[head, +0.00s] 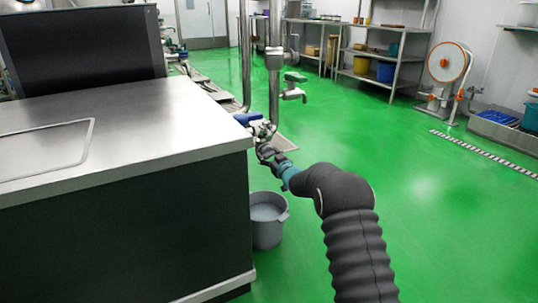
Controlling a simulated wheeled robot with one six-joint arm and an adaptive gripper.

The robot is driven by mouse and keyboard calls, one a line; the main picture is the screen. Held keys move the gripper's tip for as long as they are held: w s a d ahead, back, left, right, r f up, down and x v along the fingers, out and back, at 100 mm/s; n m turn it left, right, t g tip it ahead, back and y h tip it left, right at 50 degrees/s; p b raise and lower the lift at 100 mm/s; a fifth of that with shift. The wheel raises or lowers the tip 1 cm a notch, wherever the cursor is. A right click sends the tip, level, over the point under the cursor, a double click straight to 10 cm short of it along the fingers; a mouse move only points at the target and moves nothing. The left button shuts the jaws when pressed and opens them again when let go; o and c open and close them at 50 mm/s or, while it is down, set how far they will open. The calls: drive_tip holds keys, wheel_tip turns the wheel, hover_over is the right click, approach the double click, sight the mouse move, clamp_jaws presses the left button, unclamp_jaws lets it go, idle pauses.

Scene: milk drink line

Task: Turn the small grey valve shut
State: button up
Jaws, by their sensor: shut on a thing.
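A small grey valve (264,130) sits on the pipework just past the right corner of the steel counter. My gripper (264,149) reaches it from the front right, with its fingers closed at the valve. It appears shut on the small grey valve, though the fingers hide the part between them. How far the valve is turned is too small to tell.
A blue handle (246,118) is just left of the valve, and a grey-green tap (294,86) is on the upright pipe behind. The steel counter (150,130) is close on the left. A grey bucket (267,228) stands below.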

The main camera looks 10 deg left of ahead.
drive_tip(key=shift+m, duration=0.8)
drive_tip(key=o, duration=1)
drive_tip(key=v, duration=1.2)
